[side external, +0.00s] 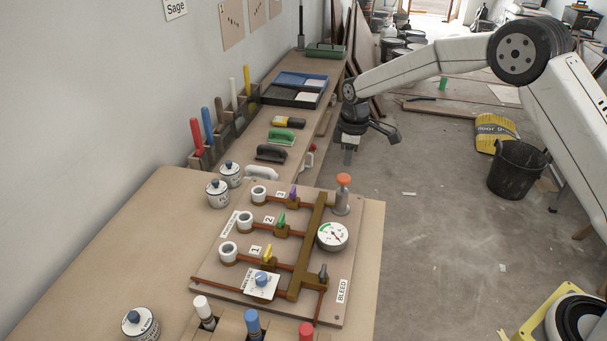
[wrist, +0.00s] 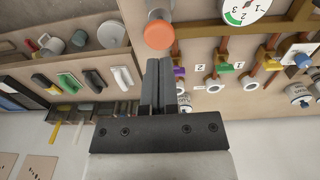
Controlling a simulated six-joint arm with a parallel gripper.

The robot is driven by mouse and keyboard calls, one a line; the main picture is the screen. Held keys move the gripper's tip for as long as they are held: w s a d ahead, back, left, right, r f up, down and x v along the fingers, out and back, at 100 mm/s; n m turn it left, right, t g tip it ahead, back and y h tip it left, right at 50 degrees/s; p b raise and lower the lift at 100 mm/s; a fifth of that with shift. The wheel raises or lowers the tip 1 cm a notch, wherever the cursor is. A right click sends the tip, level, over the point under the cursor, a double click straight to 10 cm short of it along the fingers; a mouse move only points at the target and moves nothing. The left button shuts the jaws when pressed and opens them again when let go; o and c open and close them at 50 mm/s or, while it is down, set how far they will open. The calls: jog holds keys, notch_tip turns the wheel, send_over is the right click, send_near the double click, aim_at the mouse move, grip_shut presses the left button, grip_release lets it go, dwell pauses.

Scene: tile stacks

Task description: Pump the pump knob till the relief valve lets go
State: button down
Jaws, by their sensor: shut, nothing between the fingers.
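The pump knob (side external: 343,180) is an orange cap on a grey cylinder at the back right corner of the wooden panel. It also shows in the wrist view (wrist: 158,34), just beyond my fingertips. My gripper (side external: 348,156) is shut and empty, pointing down near the knob with a visible gap in the wrist view (wrist: 158,64). A round white gauge (side external: 332,235) with a green arc and red needle sits in front of the knob; its exact reading is too small to tell. A blue dial on a white plate (side external: 262,282) sits at the panel's front; I cannot tell which part is the relief valve.
Yellow, green and purple valve levers (side external: 281,220) stand on copper pipes left of the gauge. A dark bleed valve (side external: 323,272) is at the front right. Trowels (side external: 280,138) and a tool rack (side external: 222,125) lie behind.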

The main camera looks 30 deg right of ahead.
aim_at(346, 179)
jog(key=shift+w+f, duration=0.15)
jog(key=shift+f, duration=2)
jog(key=shift+f, duration=1.55)
notch_tip(346, 179, up, 14)
jog(key=shift+s+r, duration=0.25)
jog(key=shift+s, duration=0.15)
jog(key=shift+d, duration=0.1)
notch_tip(346, 179, up, 3)
jog(key=shift+f, duration=0.15)
